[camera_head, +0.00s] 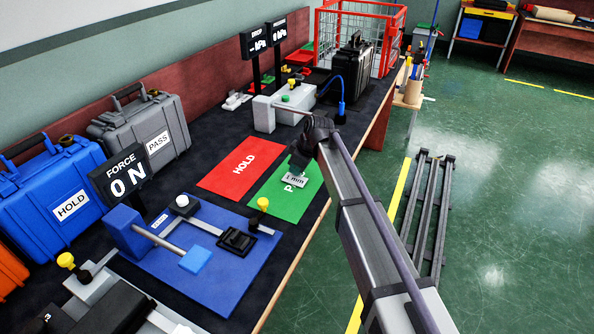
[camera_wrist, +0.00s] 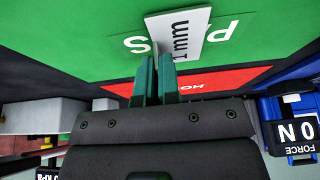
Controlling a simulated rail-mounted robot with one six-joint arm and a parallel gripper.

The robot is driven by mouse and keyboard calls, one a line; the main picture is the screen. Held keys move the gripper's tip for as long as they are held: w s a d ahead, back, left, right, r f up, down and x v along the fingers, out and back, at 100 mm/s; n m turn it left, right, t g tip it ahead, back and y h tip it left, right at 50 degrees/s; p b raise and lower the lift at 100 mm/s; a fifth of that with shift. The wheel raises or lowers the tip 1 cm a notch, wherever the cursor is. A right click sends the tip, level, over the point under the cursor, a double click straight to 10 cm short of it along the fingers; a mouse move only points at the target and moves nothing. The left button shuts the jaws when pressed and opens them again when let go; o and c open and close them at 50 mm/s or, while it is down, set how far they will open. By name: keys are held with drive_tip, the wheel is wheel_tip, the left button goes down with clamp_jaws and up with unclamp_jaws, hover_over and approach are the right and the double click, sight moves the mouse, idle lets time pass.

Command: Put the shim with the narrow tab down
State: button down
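The shim (camera_head: 295,180) is a small pale plate marked "1 mm". In the wrist view the shim (camera_wrist: 185,35) sits at the tips of my gripper's green fingers (camera_wrist: 155,62), with its near end between them. My gripper (camera_head: 297,166) appears shut on it. The shim is over the green PASS mat (camera_head: 307,204) and covers part of the lettering. Whether it touches the mat, I cannot tell. The gripped end is mostly hidden by the fingers, so I cannot make out the narrow tab.
A red HOLD mat (camera_head: 222,184) lies left of the green mat. A blue force fixture (camera_head: 225,270) with a "0 N" display (camera_head: 127,180) stands nearer. Grey and blue cases (camera_head: 48,185) line the wall. A grey device (camera_head: 290,104) stands behind the mats. The bench edge is close on the right.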

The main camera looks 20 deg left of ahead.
drive_tip(key=c, duration=1.3)
unclamp_jaws()
drive_tip(key=shift+f, duration=0.15)
drive_tip(key=shift+c, duration=0.2)
drive_tip(key=shift+r+p, duration=0.45)
drive_tip(key=p+v, duration=1)
drive_tip(key=v, duration=0.1)
drive_tip(key=shift+d+r, duration=0.2)
drive_tip(key=shift+d, duration=0.05)
